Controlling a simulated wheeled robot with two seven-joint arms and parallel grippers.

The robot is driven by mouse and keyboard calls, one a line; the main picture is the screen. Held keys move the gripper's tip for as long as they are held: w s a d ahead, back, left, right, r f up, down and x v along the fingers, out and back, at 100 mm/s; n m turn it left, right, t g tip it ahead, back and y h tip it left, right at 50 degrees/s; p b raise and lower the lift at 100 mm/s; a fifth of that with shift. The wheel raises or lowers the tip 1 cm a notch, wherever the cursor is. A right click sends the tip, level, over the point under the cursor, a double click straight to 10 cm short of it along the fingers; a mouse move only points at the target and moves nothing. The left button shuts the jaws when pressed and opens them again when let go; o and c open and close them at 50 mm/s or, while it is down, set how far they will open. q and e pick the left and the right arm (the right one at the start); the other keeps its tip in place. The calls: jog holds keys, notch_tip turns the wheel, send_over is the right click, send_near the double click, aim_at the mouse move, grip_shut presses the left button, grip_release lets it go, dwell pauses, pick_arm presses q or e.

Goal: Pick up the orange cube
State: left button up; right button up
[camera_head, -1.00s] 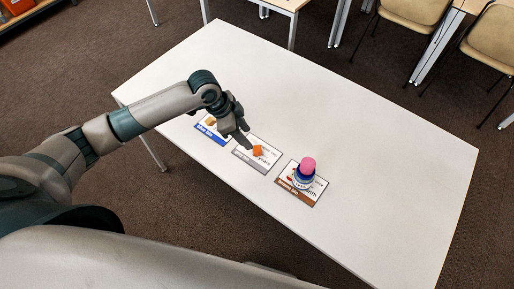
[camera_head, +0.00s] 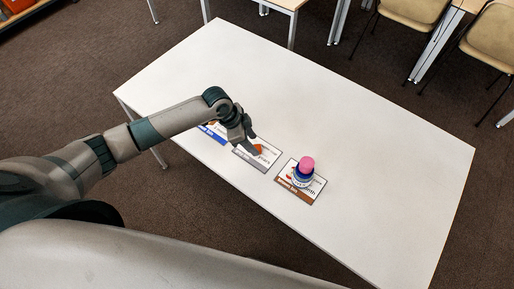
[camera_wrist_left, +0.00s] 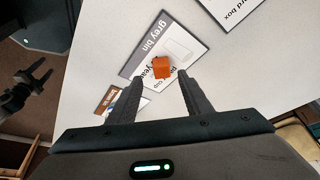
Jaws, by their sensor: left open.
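The orange cube (camera_wrist_left: 162,67) lies on the grey bin card (camera_wrist_left: 172,45) in the left wrist view. In the head view the cube (camera_head: 258,149) is partly covered by my gripper. My left gripper (camera_wrist_left: 160,77) is open, and its two fingers point toward the cube from either side, with the cube just beyond the fingertips and nothing held. In the head view the left gripper (camera_head: 251,146) hangs low over the grey card (camera_head: 247,158). What seems to be my right gripper (camera_wrist_left: 32,80) shows small at the left edge of the wrist view; its jaws are unclear.
A blue-labelled card (camera_head: 213,133) lies left of the grey one, partly hidden by my arm. A brown-labelled card (camera_head: 293,189) lies to the right, with a blue and white container with a pink top (camera_head: 307,168) on it. The white table (camera_head: 360,130) is otherwise clear.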

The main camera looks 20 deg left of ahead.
pick_arm(q)
jog(key=shift+a+p+x, duration=0.15)
jog(key=shift+p+x, duration=0.2)
jog(key=shift+x, duration=0.65)
jog(key=shift+a+p+x, duration=0.1)
jog(key=shift+p+x, duration=0.2)
jog(key=shift+x, duration=0.65)
jog(key=shift+w+f, duration=0.1)
grip_shut()
